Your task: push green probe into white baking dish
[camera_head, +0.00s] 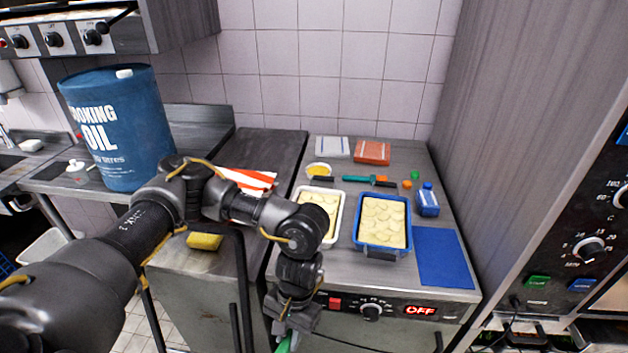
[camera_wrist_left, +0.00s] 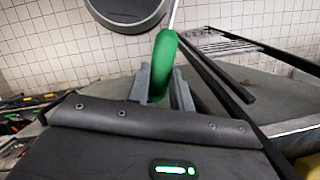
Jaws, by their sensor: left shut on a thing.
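The white baking dish (camera_head: 341,208) sits on the counter left of the blue dish, filled with pale round slices. My left arm hides part of it. My left gripper (camera_head: 287,332) is low at the counter's front edge, in front of the white dish and apart from it. It is shut on the green probe (camera_head: 284,345), of which only a bit of green shows at the bottom of the head view. In the left wrist view the green probe's handle (camera_wrist_left: 163,62) stands between the fingers (camera_wrist_left: 160,92), with a thin metal rod at its upper end. My right gripper is not in view.
A blue dish (camera_head: 408,232) with similar slices stands right of the white one, beside a blue mat (camera_head: 444,258). A large oil drum (camera_head: 117,125) and yellow sponge (camera_head: 204,241) are left.

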